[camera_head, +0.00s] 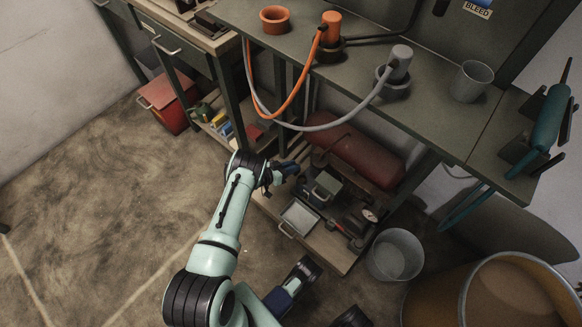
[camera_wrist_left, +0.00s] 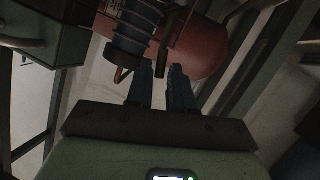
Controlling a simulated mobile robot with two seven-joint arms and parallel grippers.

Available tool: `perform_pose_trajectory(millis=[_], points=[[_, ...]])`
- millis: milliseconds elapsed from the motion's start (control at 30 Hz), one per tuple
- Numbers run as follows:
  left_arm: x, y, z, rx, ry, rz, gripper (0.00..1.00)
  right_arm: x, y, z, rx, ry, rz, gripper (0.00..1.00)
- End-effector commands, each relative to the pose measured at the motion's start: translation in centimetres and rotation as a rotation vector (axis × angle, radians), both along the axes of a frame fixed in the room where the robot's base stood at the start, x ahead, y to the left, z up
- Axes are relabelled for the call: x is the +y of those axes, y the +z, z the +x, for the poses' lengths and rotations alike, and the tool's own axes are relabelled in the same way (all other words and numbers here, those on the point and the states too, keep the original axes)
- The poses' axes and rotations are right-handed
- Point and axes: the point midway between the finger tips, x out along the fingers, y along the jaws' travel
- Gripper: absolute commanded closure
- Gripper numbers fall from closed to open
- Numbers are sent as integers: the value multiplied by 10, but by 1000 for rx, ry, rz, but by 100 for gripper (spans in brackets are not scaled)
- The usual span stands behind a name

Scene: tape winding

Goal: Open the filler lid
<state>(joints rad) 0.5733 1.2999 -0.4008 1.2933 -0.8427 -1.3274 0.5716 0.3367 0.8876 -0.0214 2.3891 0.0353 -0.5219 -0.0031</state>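My left gripper (camera_head: 288,170) reaches over the lower shelf from the left, close to the compressor with the long red tank (camera_head: 358,160). In the left wrist view its two dark fingers (camera_wrist_left: 162,88) are a little apart, with nothing visible between them. They point at the red tank (camera_wrist_left: 205,50) and a black ribbed cylinder (camera_wrist_left: 135,30) with a looped bar. I cannot make out the filler lid for certain. I cannot make out my right gripper in either view.
The bench top (camera_head: 330,75) overhangs the shelf, with orange (camera_head: 300,85) and grey (camera_head: 300,128) hoses hanging off its edge. A metal tray (camera_head: 298,217) lies at the shelf front. A grey bucket (camera_head: 395,254) and a large drum (camera_head: 440,295) stand right. Floor at left is clear.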

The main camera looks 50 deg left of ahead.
Motion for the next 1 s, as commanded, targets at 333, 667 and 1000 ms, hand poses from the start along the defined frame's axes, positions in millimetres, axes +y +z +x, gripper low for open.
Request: perform_pose_trajectory(millis=[333, 667, 1000], points=[[0, -1, -2, 3, 0, -1, 63, 0, 1, 1, -2, 1, 0, 58], [10, 18, -50, 5, 4, -2, 63, 5, 33, 33, -113, 8, -7, 58], [21, 39, -111, 1, 1, 0, 63, 15, 58, 38, -141, 23, 10, 58]])
